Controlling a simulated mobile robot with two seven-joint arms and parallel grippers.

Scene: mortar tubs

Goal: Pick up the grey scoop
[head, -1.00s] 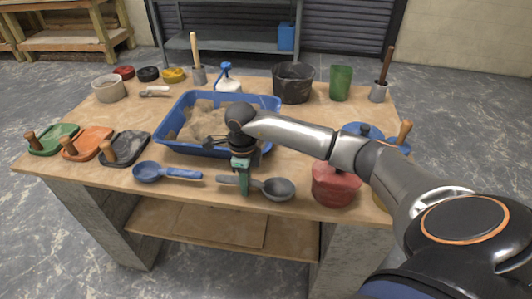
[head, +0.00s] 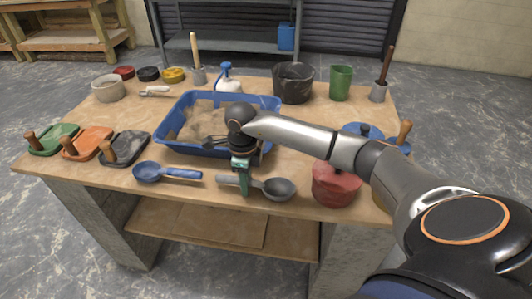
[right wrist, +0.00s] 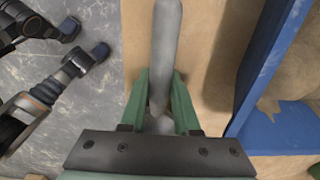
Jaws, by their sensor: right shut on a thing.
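The grey scoop (head: 279,188) is at the front edge of the table, its bowl to the right and its handle to the left. My right gripper (head: 243,188) points down over the handle, and its green fingers are shut on it. In the right wrist view, the grey handle (right wrist: 167,45) runs between the green fingers (right wrist: 160,103). The scoop looks to be at table level; I cannot tell whether it touches the top. My left gripper does not show.
A blue scoop (head: 148,172) lies to the left. A blue tub (head: 183,110) of mortar stands behind my gripper, and a red lidded pot (head: 336,186) to the right. Several floats, including a green one (head: 50,142), lie at the left. A black bucket (head: 293,84) stands at the back.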

